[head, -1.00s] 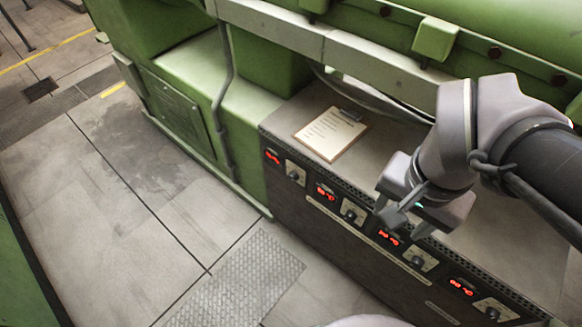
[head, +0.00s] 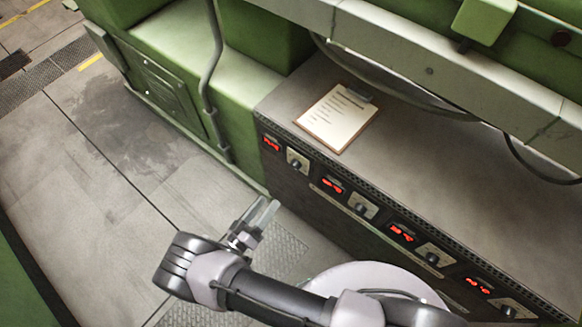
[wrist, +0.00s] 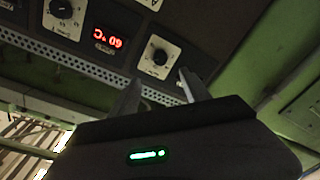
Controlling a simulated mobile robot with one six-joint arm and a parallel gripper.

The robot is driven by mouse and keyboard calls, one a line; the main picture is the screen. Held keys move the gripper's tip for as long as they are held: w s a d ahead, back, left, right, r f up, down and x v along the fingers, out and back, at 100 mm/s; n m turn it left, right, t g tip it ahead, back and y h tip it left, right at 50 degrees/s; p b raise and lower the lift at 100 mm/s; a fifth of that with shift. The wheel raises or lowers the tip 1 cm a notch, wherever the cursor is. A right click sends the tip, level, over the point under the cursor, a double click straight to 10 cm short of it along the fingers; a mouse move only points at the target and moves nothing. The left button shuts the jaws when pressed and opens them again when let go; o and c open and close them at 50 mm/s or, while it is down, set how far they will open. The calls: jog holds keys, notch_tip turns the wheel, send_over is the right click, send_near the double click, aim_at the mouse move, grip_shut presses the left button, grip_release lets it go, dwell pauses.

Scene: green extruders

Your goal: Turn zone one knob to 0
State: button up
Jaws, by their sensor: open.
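The dark control panel (head: 330,205) carries several black knobs on pale dial plates, each beside a red digital display. In the head view the leftmost knob (head: 296,161) sits right of the leftmost display (head: 271,144). I cannot read zone labels there. My gripper (head: 258,212) is open and empty, in front of and below the panel's left end, apart from it. In the wrist view the end knob (wrist: 158,56) appears beyond and between my open fingers (wrist: 160,92). The knob's exact setting is unclear.
A clipboard (head: 337,117) with paper lies on the panel's flat top. A green machine body (head: 175,100) with a grey pipe (head: 216,70) borders the panel's left end. The floor (head: 90,215) to the left is clear.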

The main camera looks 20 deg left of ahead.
aim_at(294, 169)
jog(key=b+x, duration=0.3)
jog(key=x, duration=1.1)
jog(key=shift+w, duration=0.1)
jog(key=shift+c, duration=0.4)
grip_shut()
jog(key=shift+d, duration=0.1)
